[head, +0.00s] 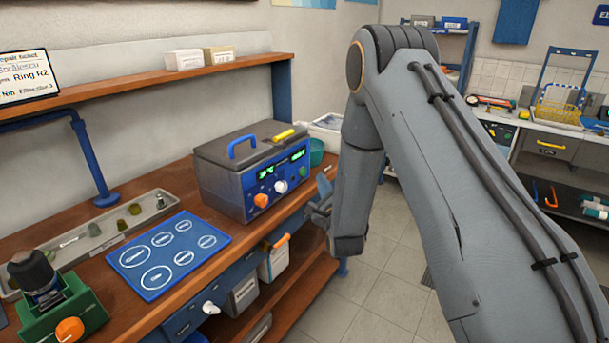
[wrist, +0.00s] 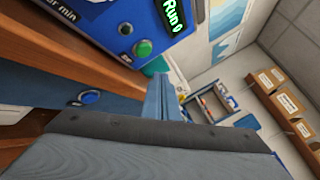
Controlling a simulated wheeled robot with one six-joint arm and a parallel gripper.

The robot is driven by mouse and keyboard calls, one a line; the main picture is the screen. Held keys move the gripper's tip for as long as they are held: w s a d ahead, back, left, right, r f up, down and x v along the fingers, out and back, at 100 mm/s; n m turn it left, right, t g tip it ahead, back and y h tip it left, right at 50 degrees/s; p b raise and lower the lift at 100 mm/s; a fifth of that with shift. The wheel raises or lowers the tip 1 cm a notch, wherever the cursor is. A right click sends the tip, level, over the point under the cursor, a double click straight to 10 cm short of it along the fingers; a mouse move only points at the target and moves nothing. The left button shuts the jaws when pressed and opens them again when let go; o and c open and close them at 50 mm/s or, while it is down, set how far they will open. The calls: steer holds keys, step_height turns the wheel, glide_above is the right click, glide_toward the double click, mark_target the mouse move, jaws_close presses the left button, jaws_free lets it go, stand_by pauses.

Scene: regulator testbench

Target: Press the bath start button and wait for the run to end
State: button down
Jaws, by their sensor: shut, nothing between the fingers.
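The bath (head: 245,172) is a grey box with a closed lid and a blue handle, standing on the wooden bench. Its blue front panel has lit green displays, an orange knob (head: 261,200) and a white knob (head: 280,187). In the wrist view, part of the panel shows close up, with a green button (wrist: 142,48) and a green display (wrist: 173,14) that reads "Run 0". My gripper (wrist: 163,80) is shut and empty, its tips apart from the green button. In the head view, my gripper (head: 320,207) is partly hidden by my arm, to the right of the bath's front.
A blue mat with printed circles (head: 168,252) and a grey tray (head: 156,203) with small parts lie left of the bath. A green fixture (head: 66,310) stands at the bench's near end. A teal container (head: 316,151) is behind the bath. Floor is open right of the bench.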

steer(key=shift+w+a+b, duration=0.45)
steer(key=shift+w+a, duration=0.45)
steer(key=shift+a, duration=0.25)
steer(key=shift+w+a, duration=0.1)
steer(key=shift+a, duration=0.05)
stand_by(1.2)
steer(key=shift+w+a, duration=0.2)
steer(key=shift+w+a+b, duration=0.25)
steer(key=shift+a+b, duration=0.1)
steer(key=shift+b, duration=0.05)
stand_by(0.9)
steer(key=shift+d, duration=0.1)
steer(key=shift+s+d, duration=0.55)
steer(key=shift+d, duration=0.05)
steer(key=shift+s+d, duration=0.1)
steer(key=s+d, duration=0.1)
steer(key=d, duration=0.1)
steer(key=s+d+p, duration=0.1)
steer(key=s, duration=0.1)
steer(key=shift+d, duration=0.35)
